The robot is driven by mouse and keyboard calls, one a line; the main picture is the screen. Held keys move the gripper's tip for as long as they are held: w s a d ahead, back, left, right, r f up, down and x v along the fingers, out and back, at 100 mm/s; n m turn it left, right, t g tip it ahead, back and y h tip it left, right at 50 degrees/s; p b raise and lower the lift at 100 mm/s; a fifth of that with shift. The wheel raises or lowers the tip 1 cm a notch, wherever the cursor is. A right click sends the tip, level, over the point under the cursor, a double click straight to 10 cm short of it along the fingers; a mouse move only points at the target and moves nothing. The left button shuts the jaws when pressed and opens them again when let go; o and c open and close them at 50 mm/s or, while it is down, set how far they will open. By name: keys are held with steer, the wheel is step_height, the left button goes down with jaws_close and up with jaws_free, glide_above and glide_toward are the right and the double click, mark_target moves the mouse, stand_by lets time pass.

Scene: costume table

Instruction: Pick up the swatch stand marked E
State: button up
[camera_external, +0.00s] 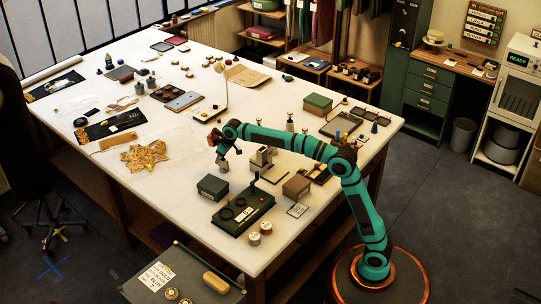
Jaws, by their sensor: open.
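My gripper (222,160) hangs at the end of the teal arm over the middle of the white table (305,220). It is open, pointing down, and I see nothing held in it. I cannot pick out the swatch stand marked E, because any letters on the small table objects are too small to read. A grey metal block-like object (262,157) stands just right of my gripper, partly by the arm. A gold leaf-shaped piece (146,157) lies on clear sheeting to the left of my gripper.
A dark green box (212,187) sits below my gripper, with a green device with dials (243,210) nearer the front. A brown box (297,187) and a green box (318,104) stand to the right. The table's front-left area is bare.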

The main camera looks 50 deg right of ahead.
jaws_close()
steer(key=shift+r, duration=0.1)
stand_by(0.3)
